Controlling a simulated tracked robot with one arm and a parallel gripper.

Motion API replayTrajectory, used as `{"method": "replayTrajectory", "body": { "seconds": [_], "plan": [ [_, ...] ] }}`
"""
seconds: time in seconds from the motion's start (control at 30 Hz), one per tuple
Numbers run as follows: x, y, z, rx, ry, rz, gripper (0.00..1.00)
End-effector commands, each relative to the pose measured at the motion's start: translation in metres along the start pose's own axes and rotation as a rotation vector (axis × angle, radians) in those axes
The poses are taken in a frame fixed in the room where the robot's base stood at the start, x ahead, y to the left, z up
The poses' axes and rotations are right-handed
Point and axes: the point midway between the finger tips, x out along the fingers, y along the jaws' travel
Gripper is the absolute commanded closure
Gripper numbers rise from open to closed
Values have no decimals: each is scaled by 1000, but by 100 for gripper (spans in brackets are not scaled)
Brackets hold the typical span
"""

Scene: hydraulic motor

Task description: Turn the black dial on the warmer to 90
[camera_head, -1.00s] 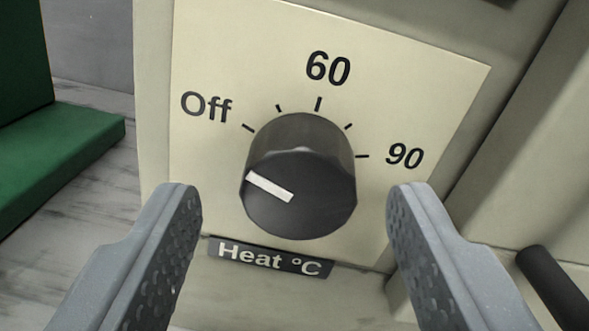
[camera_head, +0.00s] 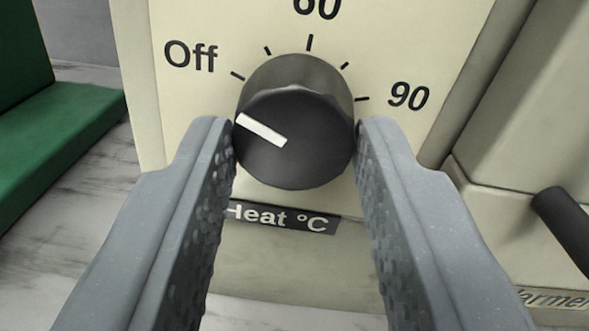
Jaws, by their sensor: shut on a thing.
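The black dial (camera_head: 300,150) sits on the cream front panel (camera_head: 190,120) of the warmer. Its white pointer line (camera_head: 261,130) points to the upper left, toward the Off mark (camera_head: 190,56). The 90 mark (camera_head: 408,96) is to the upper right of the dial, and the 60 label (camera_head: 317,8) is cut by the top edge. My gripper (camera_head: 297,135) is shut on the dial, one finger on its left side and one on its right. The Heat °C label (camera_head: 280,217) is below the dial, its left end partly covered by my left finger.
A green block-like object (camera_head: 70,140) stands at the left on a marbled grey surface (camera_head: 70,215). A black handle (camera_head: 563,218) sticks out at the right edge beside the cream housing, above a partly cut warmer nameplate (camera_head: 555,299).

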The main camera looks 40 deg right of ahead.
Motion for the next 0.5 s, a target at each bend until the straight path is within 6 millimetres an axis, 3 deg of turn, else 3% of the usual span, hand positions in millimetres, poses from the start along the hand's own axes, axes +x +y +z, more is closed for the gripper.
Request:
{"method": "replayTrajectory", "body": {
  "seconds": [0.5],
  "plan": [
    [-1,-4,0,429,27,-3,90]
  ]
}}
